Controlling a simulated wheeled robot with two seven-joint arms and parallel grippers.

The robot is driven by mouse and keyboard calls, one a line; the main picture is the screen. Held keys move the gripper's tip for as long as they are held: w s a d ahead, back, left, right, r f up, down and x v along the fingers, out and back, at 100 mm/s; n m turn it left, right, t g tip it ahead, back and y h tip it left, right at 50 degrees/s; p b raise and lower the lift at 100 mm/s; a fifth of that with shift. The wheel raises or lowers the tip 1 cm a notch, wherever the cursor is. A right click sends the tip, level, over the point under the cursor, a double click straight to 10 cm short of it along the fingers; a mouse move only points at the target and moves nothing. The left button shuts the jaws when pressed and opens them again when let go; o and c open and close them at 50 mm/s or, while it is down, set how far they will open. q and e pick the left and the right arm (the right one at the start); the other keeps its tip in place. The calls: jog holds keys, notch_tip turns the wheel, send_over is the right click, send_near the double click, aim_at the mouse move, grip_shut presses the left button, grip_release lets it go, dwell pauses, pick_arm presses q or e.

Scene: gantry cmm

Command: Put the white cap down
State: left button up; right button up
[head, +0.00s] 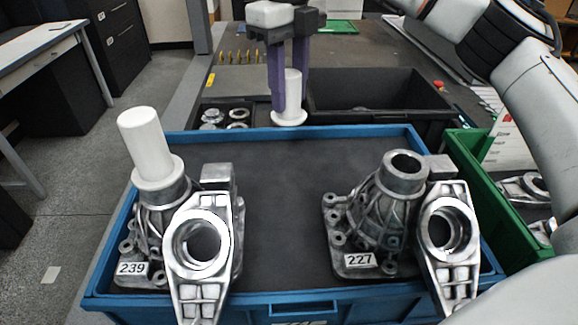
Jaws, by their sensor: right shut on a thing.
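My right gripper (289,92) is at the top middle of the head view, fingers pointing down. Its purple fingers are shut on a white cap (289,118), held upright with its round flange at the bottom. The cap appears just beyond the far rim of the blue tray (270,308); I cannot tell whether it touches anything below. A second white cap (146,143) stands, slightly tilted in view, on top of the casting labelled 239 (155,215). The casting labelled 227 (385,210) has an open, empty bore on top. My left gripper is not in view.
A green tray (470,165) with metal parts is at right. The blue tray's middle floor is clear between the castings.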

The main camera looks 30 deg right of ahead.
jog(key=shift+w+d+m, duration=0.15)
jog(key=shift+w+m, duration=0.05)
jog(key=shift+m, duration=0.7)
jog(key=shift+f, duration=0.35)
notch_tip(320, 180, down, 9)
jog(key=shift+f+b, duration=0.15)
jog(key=shift+b, duration=0.4)
jog(key=shift+f, duration=0.1)
jog(key=o, duration=1)
notch_tip(320, 180, up, 12)
jog(key=shift+r+p, duration=0.15)
jog(key=shift+p, duration=0.45)
